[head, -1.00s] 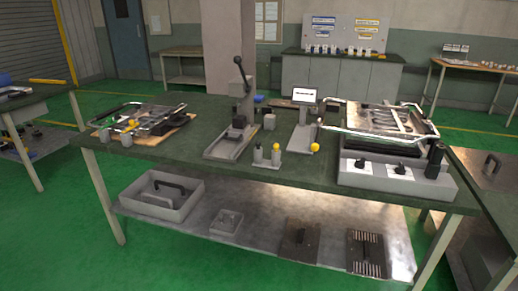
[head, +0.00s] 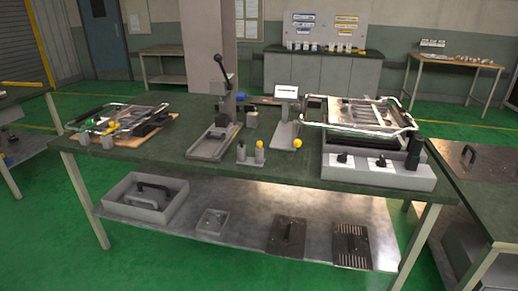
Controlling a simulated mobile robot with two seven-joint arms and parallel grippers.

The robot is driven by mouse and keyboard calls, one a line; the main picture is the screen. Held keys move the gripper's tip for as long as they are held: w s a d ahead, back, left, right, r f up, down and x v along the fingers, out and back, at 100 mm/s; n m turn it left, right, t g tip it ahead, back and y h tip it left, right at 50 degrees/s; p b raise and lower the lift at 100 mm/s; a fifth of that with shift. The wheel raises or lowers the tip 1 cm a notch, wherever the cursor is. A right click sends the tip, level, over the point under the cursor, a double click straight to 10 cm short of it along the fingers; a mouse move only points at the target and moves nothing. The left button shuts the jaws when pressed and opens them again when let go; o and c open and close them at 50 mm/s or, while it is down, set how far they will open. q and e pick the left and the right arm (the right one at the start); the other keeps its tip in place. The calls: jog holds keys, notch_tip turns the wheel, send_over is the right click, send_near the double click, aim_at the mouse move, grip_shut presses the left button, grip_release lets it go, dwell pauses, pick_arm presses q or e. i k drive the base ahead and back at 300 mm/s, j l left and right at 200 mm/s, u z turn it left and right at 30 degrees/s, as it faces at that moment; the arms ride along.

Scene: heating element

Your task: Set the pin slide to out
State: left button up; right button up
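A small grey stand (head: 284,131) with a white display (head: 287,92) stands near the middle of the green-topped workbench (head: 290,174). A yellow ball knob (head: 297,142) sits at its front right. This may be the pin slide, but at this size I cannot tell for sure or read its position. To its right is a grey box fixture (head: 375,168) with black knobs on its front and a metal frame (head: 360,113) on top. Neither of my grippers is in view.
A lever press (head: 217,140) stands left of the stand, with small grey holders (head: 250,154) in front. Another frame assembly (head: 120,120) lies at the bench's left. Trays and plates lie on the lower shelf (head: 230,250). Another table (head: 490,190) stands close on the right.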

aim_at(219, 134)
jog(key=i+j+z, duration=0.45)
jog(key=i+j, duration=0.2)
jog(key=i, duration=0.1)
